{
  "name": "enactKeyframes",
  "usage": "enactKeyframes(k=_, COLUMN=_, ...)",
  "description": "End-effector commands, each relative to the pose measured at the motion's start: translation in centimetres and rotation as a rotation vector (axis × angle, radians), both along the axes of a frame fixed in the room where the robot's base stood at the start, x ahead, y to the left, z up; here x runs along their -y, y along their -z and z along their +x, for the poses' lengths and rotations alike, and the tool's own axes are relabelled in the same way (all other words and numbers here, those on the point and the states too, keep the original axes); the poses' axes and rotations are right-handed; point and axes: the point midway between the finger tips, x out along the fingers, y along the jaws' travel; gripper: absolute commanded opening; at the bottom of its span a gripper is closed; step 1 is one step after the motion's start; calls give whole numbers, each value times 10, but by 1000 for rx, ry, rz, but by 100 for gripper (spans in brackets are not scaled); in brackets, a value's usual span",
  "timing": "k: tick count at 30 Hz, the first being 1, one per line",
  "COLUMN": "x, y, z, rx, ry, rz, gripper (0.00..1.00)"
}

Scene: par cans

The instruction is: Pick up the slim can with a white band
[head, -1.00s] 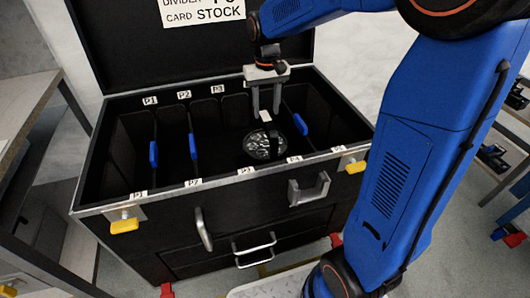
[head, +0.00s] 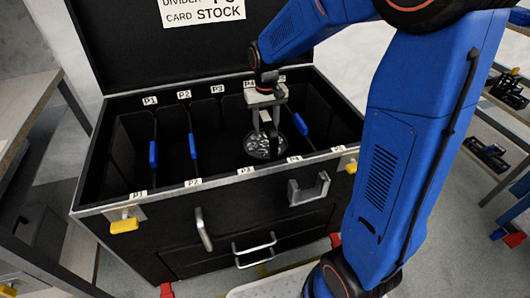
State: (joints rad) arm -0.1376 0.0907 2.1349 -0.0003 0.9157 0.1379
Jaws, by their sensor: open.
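A dark can with a round, shiny lens face (head: 264,147) is in the open black case (head: 115,172), right of the middle. Its body is mostly lost against the dark inside, and I see no clear white band on it now. My gripper (head: 264,132) points down into the case, with its grey fingers apart around or just above the upper part of the can. Contact between fingers and can cannot be made out.
Upright dividers with blue clips (head: 193,146) split the case into slots labelled along the front and back rims. The raised lid (head: 120,50) stands behind. A table (head: 30,105) is at the left and a shelf (head: 500,160) at the right.

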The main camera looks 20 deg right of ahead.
Motion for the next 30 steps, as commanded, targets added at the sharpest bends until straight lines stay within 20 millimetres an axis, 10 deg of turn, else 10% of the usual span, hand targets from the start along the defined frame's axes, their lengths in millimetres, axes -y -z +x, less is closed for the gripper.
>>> enactKeyframes(k=26, x=0, y=5, z=0, rx=0, ry=0, rz=0, gripper=42)
enactKeyframes(k=30, x=0, y=5, z=0, rx=0, ry=0, rz=0, gripper=11)
